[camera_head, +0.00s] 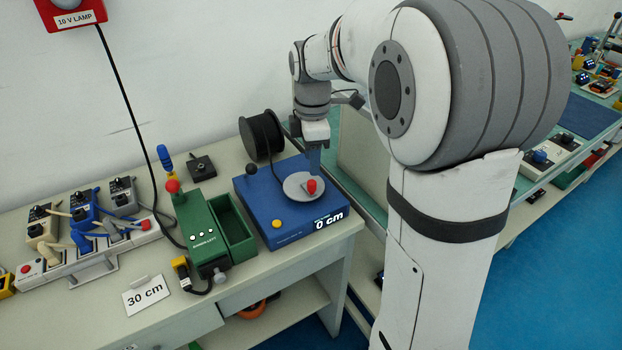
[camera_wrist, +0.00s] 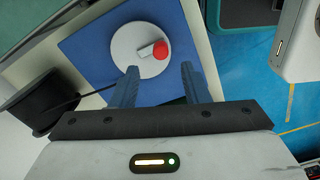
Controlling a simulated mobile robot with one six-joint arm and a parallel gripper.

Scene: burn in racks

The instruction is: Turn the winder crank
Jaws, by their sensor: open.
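The winder is a blue box (camera_head: 268,208) at the right end of the bench, with a display reading "0 cm". On its top is a grey disc (camera_head: 293,184) bearing a crank with a red knob (camera_head: 311,186). In the wrist view the pale disc (camera_wrist: 124,50) and red knob (camera_wrist: 160,50) lie just beyond my fingertips. My gripper (camera_wrist: 158,70) is open and empty, its two blue fingers apart, with the knob beyond the gap between them. In the head view my gripper (camera_head: 314,160) is above the back right part of the box; its fingers are partly hidden.
A black cable spool (camera_head: 262,136) stands behind the winder. A green tester box (camera_head: 202,228) with an open tray is to its left. A "30 cm" card (camera_head: 147,295) lies at the front. A red lamp box (camera_head: 70,12) is on the wall.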

